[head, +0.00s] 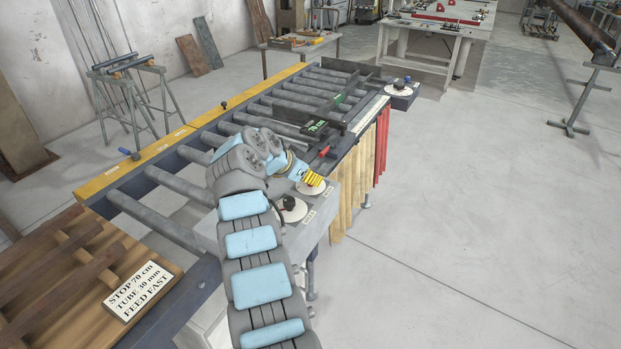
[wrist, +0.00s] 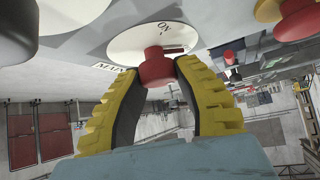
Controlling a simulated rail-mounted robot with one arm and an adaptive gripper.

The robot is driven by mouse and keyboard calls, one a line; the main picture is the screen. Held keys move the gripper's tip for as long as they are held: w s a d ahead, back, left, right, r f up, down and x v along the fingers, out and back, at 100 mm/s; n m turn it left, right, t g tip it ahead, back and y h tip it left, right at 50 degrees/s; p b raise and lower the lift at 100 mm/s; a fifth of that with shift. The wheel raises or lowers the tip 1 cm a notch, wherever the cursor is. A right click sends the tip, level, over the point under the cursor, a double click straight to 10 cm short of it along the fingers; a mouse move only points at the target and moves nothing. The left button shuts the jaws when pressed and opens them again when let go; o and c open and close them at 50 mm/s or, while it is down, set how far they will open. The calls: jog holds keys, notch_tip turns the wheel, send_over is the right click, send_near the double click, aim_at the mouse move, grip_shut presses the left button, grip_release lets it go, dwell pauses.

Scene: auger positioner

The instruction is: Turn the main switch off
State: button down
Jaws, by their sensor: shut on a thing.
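The main switch is a red knob (wrist: 155,68) on a round white plate (wrist: 125,40) marked ON, with a partly hidden label reading MAIN (wrist: 112,67) beside it. In the wrist view my gripper (wrist: 156,76) has its two yellow ribbed fingers on either side of the knob, shut on it. An ON mark shows on the plate just past the knob; OFF does not show. In the head view my gripper (head: 315,180) is at a white plate (head: 312,189) on the grey control box, and the knob itself is hidden there.
A black knob on a white dial (head: 290,209) sits close by on the same box. In the wrist view a red button with yellow (wrist: 298,18) is at upper right. The roller conveyor (head: 190,155) lies behind; a sign (head: 143,290) lies on the left table. Open floor is right.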

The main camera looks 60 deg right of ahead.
jog(key=shift+f+m+g+b, duration=0.2)
jog(key=shift+m+g+b, duration=0.1)
jog(key=shift+m+b, duration=0.15)
dwell(0.5)
jog(key=c, duration=0.8)
grip_release()
jog(key=shift+o, duration=0.2)
jog(key=shift+r, duration=0.1)
jog(key=v, duration=1.2)
jog(key=shift+d+r, duration=0.1)
jog(key=shift+r, duration=0.05)
